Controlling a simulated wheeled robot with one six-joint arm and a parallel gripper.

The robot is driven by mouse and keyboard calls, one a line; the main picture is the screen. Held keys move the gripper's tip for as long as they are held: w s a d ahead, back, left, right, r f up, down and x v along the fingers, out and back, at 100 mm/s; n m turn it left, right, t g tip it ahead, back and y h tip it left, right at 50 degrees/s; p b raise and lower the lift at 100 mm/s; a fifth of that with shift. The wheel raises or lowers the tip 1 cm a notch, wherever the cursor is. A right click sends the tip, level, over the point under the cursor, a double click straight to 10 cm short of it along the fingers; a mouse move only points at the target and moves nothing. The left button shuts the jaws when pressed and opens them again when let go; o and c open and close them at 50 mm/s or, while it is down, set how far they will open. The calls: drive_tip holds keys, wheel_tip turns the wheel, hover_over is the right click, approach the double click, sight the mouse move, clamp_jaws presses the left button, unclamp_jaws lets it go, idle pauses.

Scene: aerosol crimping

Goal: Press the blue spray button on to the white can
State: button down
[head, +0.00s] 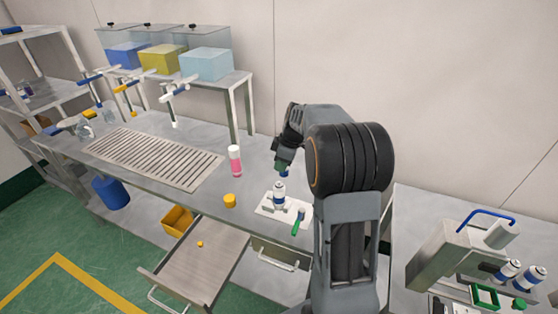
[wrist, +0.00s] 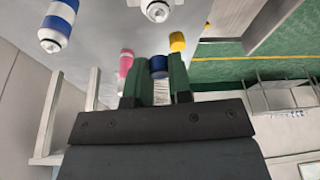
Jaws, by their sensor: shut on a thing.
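My gripper (wrist: 158,72) is shut on the blue spray button (wrist: 159,66), which shows between the green fingertips in the wrist view. In the head view my gripper (head: 284,163) hangs above the bench, behind a white can. A little blue shows just below it, too small to tell what it is. The white can (head: 279,193) stands upright on a white plate (head: 266,208). In the wrist view, a white can (wrist: 157,9) is partly cut off at the top edge. The button is apart from it.
A pink bottle (head: 235,161) and a yellow cup (head: 230,201) stand left of the plate. A green-handled item (head: 299,222) lies by the can. A blue-striped can (wrist: 58,26) shows in the wrist view. A slatted grate (head: 150,157) fills the bench's left; an open drawer (head: 205,262) juts out in front.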

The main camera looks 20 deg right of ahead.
sight(278, 183)
drive_tip(key=shift+b+x, duration=0.7)
drive_tip(key=shift+x, duration=0.55)
drive_tip(key=shift+s+d+f+b, duration=0.1)
drive_tip(key=shift+s+f+b, duration=0.1)
drive_tip(key=shift+f+b, duration=1.35)
drive_tip(key=shift+f+p, duration=0.2)
drive_tip(key=shift+p, duration=0.1)
drive_tip(key=shift+b, duration=0.5)
drive_tip(key=shift+c, duration=2)
unclamp_jaws()
drive_tip(key=shift+r, duration=0.15)
drive_tip(key=shift+r+p, duration=2.2)
drive_tip(key=shift+r, duration=1.2)
